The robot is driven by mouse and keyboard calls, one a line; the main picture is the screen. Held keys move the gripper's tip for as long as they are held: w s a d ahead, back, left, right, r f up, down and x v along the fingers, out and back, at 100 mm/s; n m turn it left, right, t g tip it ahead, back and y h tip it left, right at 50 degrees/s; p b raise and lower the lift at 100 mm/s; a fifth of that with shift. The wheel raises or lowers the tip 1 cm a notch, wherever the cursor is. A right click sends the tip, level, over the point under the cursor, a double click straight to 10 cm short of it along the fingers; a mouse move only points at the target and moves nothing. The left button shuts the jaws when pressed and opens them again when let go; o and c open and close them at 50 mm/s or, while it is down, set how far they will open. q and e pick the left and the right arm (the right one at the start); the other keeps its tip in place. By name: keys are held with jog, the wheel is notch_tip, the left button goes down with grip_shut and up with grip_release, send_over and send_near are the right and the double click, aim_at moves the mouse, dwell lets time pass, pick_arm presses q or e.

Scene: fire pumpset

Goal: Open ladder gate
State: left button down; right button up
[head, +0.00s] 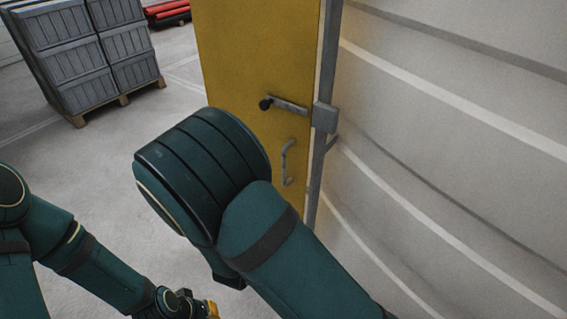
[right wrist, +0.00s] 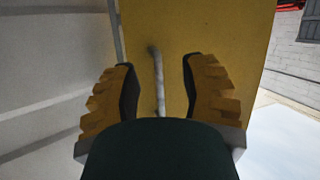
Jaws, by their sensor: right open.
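The yellow gate panel (head: 245,60) stands upright beside a grey post (head: 322,130). A latch bar with a black knob (head: 265,104) sits across its upper part and reaches a grey block on the post. A grey pull handle (head: 287,160) is below the latch. In the right wrist view the handle (right wrist: 158,85) shows between the two fingers of my open right gripper (right wrist: 160,72). I cannot tell whether the fingers reach around it. In the head view my right gripper is hidden behind my arm. My left gripper (head: 203,307) is low at the bottom edge, its jaws unclear.
A curved pale wall (head: 450,130) with raised bands fills the right side, close to my right arm. Grey crates (head: 85,50) on a pallet stand at the upper left, with red pipes (head: 168,10) beyond. The floor (head: 90,160) between is clear.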

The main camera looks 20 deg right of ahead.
aim_at(284, 163)
notch_tip(284, 163, up, 8)
jog(key=s+a+m+t+h, duration=0.1)
jog(key=a+m+t+h, duration=0.1)
jog(key=h, duration=0.2)
jog(key=b+x, duration=0.1)
jog(key=x, duration=1.2)
jog(key=shift+d+f, duration=0.1)
jog(key=shift+d, duration=0.05)
jog(key=shift+c, duration=0.3)
grip_shut()
